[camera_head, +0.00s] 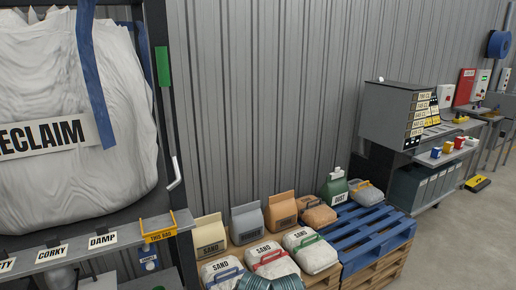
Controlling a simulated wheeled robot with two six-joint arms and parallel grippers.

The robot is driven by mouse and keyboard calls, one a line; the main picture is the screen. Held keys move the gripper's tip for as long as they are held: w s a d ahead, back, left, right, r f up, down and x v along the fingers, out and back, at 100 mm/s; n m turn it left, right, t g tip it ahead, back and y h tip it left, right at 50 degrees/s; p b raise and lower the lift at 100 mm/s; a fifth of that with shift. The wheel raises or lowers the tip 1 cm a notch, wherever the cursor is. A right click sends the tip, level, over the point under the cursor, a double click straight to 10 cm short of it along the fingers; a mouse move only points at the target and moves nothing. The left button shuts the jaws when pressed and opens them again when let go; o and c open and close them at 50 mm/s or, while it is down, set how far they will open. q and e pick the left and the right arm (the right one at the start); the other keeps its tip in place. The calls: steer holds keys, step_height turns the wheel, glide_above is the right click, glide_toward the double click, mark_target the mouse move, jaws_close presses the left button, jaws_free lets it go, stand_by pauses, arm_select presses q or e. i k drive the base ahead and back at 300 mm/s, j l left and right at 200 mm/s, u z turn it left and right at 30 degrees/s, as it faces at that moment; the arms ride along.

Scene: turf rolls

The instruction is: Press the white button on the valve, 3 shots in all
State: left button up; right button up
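No white button can be made out for certain. A large white bag (75,130) marked RECLAIM hangs in a dark frame at the left. A yellow bracket (160,229) labelled THIS BAG sits at the right end of the grey shelf (70,253) below it. Under the bracket is a small blue part (148,254) with a white patch; I cannot tell whether it is the valve. A white bent handle (175,173) is at the frame's right post. Neither of my grippers is in view.
Several sand bags (274,258) stand on pallets in the middle, next to a blue pallet (365,237). A grey cabinet (386,113) and a bench with small boxes stand at the right. Bare floor (460,235) lies at the lower right.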

mark_target(149, 266)
steer(key=u, duration=1.4)
